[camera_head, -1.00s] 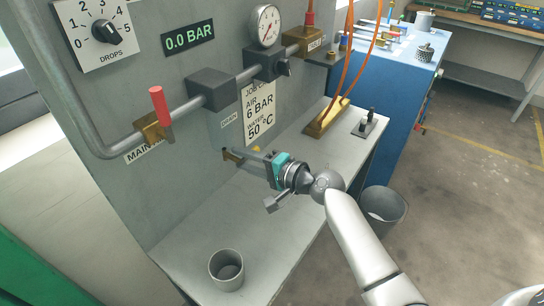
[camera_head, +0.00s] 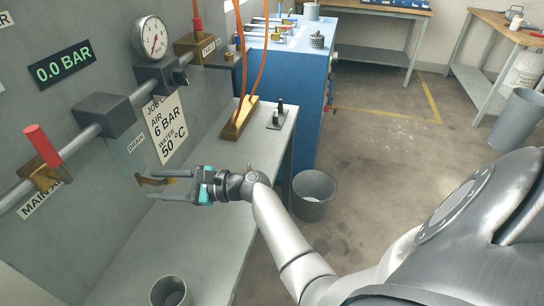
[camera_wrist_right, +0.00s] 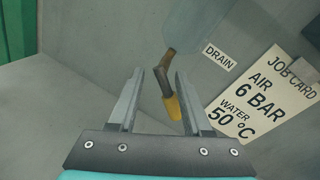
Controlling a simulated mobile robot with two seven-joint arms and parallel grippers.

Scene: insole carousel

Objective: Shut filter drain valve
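The filter drain valve (camera_head: 148,181) is a small brass piece low on the grey panel, by the DRAIN label (camera_head: 136,144). In the right wrist view its brown body (camera_wrist_right: 164,68) leads to a yellow lever end (camera_wrist_right: 173,107), which points down and slightly right. My right gripper (camera_head: 162,185) is open in front of the valve, its fingers towards the panel. In the right wrist view the lever shows between the two fingers (camera_wrist_right: 160,84), nearer the right one. I cannot tell whether a finger touches it. My left gripper is not in view.
Above are a pipe with a red-handled valve (camera_head: 43,146), a gauge (camera_head: 149,38) and a 0.0 BAR display (camera_head: 63,65). A grey cup (camera_head: 170,292) and a brass block (camera_head: 238,119) stand on the bench (camera_head: 205,240). A bin (camera_head: 313,190) stands on the floor beside it.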

